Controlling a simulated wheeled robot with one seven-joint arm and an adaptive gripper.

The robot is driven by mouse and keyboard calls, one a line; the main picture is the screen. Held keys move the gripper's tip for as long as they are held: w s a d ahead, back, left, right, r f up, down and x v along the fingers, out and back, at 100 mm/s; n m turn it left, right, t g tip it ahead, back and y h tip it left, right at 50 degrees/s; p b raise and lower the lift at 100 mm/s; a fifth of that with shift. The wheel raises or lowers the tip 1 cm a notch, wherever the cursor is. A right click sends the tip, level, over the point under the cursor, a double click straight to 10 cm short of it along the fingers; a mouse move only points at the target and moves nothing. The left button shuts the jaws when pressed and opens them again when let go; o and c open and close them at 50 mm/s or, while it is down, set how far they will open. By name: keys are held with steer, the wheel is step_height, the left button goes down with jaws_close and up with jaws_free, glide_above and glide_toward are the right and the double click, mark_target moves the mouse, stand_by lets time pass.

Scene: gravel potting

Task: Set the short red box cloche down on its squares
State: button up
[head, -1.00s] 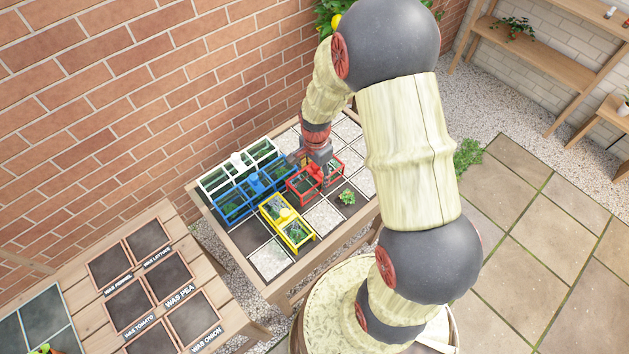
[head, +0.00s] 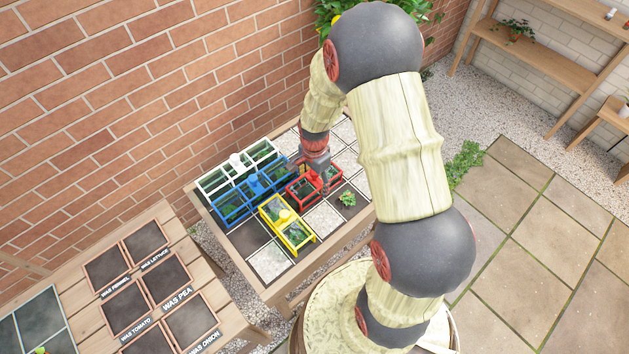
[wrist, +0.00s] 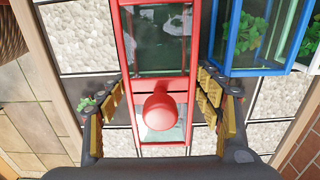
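The short red box cloche (head: 302,192) stands among the squares of the planting table, right of the blue cloche. In the wrist view its red frame (wrist: 126,60) has clear panes, and its round red knob (wrist: 160,112) lies between my fingers. My gripper (head: 320,180) is directly over the cloche. In the wrist view my gripper (wrist: 163,100) is open, with a visible gap between the knob and the finger pads on each side. Greenery shows dimly through the panes. The cloche's lower edge is partly hidden, so I cannot tell if it lies exactly on the square lines.
A blue cloche (head: 232,207) stands close beside the red one; it also shows in the wrist view (wrist: 236,70). A white cloche (head: 212,182) is behind it, and a yellow cloche (head: 297,236) is in front. A small uncovered plant (head: 347,199) sits to the right.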

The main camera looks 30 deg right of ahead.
step_height(320, 180, up, 13)
steer(key=p, duration=0.3)
steer(key=shift+f, duration=0.2)
step_height(320, 180, up, 8)
steer(key=s+a+n+t, duration=0.1)
steer(key=a+n, duration=0.1)
steer(key=n, duration=0.1)
step_height(320, 180, up, 13)
steer(key=n+t, duration=0.3)
steer(key=n, duration=0.4)
glide_above(310, 185)
steer(key=s+a, duration=0.5)
steer(key=s, duration=0.2)
steer(key=s+a+r+n+t, duration=0.1)
steer(key=s+a+r+n, duration=0.1)
steer(key=s+r+n, duration=0.3)
steer(key=s, duration=0.4)
steer(key=shift+s+r+n+t, duration=0.2)
steer(key=shift+r+n+t, duration=0.1)
steer(key=shift+r+n, duration=0.1)
steer(key=shift+a, duration=0.1)
steer(key=shift+f+b, duration=0.35)
